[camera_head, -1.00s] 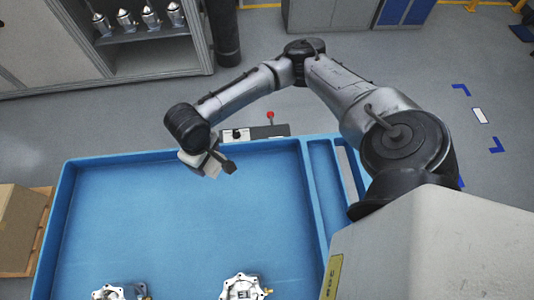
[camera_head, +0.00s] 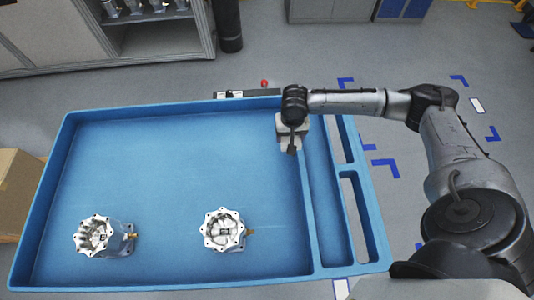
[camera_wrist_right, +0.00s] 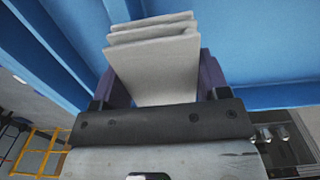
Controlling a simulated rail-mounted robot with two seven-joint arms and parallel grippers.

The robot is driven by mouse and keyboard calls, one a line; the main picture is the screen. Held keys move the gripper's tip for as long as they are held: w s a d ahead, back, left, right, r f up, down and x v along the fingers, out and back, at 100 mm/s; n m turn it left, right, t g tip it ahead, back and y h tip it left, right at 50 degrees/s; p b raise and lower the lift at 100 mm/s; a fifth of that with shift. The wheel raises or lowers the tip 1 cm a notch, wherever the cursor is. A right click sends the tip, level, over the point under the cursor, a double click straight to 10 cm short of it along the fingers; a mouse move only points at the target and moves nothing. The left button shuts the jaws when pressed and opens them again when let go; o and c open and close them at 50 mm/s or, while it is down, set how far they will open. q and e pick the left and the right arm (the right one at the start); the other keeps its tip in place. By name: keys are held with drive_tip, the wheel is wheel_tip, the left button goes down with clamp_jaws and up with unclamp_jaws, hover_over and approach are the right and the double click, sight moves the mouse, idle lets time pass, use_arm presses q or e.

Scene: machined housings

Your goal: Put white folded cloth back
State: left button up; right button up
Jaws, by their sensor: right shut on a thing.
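The white folded cloth (camera_wrist_right: 155,62) is in my right gripper (camera_wrist_right: 155,88), pinched between its two fingers in the right wrist view. In the head view the right gripper (camera_head: 292,140) is over the upper right part of the blue tray (camera_head: 180,150), by the wall between the large compartment and the narrow side compartment. The cloth (camera_head: 282,126) shows there as a pale shape beside the dark gripper. I cannot tell how high it is above the tray. My left gripper is not in view.
Two machined metal housings, one at left (camera_head: 95,235) and one in the middle (camera_head: 222,230), stand in the large compartment's lower part. A small control box with a red knob (camera_head: 264,84) is behind the tray's far edge. A cardboard box (camera_head: 18,190) stands at left.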

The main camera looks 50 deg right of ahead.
drive_tip(key=w+a+f+b, duration=0.1)
drive_tip(key=w+a+f, duration=0.1)
drive_tip(key=w, duration=0.3)
drive_tip(key=b, duration=0.2)
hover_over(254, 147)
wheel_tip(254, 147, down, 5)
drive_tip(key=shift+s+r, duration=0.15)
drive_tip(key=shift+f+b, duration=0.6)
drive_tip(key=shift+f, duration=1.45)
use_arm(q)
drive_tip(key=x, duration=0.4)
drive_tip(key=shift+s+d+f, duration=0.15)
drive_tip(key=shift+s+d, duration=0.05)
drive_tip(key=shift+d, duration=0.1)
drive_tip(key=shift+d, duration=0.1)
use_arm(e)
drive_tip(key=o, duration=0.9)
drive_tip(key=shift+f, duration=0.1)
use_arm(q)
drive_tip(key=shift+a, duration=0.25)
